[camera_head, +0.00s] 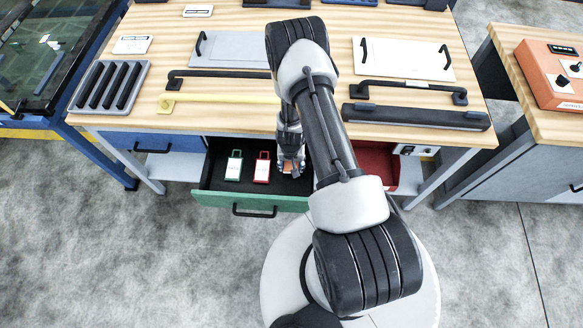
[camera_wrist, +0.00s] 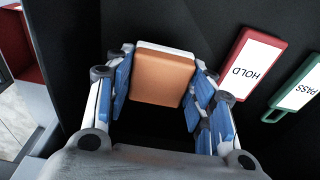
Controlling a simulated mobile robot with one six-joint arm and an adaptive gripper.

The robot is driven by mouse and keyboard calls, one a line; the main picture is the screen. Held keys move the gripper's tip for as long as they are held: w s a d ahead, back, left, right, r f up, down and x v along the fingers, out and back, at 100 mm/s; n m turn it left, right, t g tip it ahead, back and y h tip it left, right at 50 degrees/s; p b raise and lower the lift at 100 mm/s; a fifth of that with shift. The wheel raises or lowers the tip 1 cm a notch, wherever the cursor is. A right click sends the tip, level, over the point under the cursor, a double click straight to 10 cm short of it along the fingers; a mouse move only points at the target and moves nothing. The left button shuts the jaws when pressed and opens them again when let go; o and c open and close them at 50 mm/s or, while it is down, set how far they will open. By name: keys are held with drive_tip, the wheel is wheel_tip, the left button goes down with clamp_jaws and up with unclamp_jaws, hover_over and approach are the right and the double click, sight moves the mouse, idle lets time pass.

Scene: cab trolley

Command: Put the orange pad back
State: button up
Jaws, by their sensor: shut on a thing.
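The orange pad (camera_wrist: 162,78) sits between the blue-faced fingers of my gripper (camera_wrist: 160,88) in the wrist view. It has an orange block and a white edge on its far side. In the head view, my gripper (camera_head: 291,163) is down inside the open green-fronted drawer (camera_head: 222,198), at its right part. A bit of the orange pad (camera_head: 289,169) shows between the fingers there. My gripper is shut on the pad. I cannot tell whether the pad touches the drawer floor.
A red-framed HOLD tag (camera_wrist: 252,64) and a green-framed PASS tag (camera_wrist: 298,88) lie in the drawer, left of my gripper in the head view. A red drawer or bin (camera_head: 374,162) is to the right. The wooden bench top (camera_head: 240,113) overhangs behind.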

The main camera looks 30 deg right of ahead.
drive_tip(key=shift+f, duration=1.25)
drive_tip(key=shift+f+b, duration=0.2)
drive_tip(key=shift+b, duration=0.2)
drive_tip(key=o, duration=1)
drive_tip(key=shift+o, duration=0.2)
